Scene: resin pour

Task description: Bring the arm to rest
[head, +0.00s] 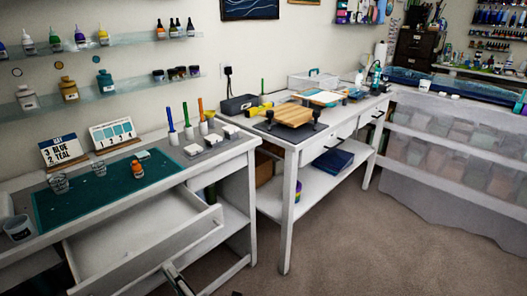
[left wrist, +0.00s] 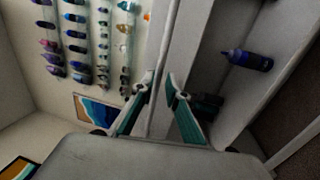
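My left gripper (head: 178,280) shows at the bottom edge of the head view, low in front of the open white drawer (head: 150,250). In the left wrist view its two teal-padded fingers (left wrist: 160,84) stand apart with a gap between the tips. I see nothing held in the gap; a pale edge runs behind it. The drawer is pulled out from the white workbench (head: 232,150), and its visible inside looks empty. My right gripper is not seen in either view.
A second table (head: 287,215) holds a wooden board (head: 296,114). Carpet (head: 350,245) at lower right is clear.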

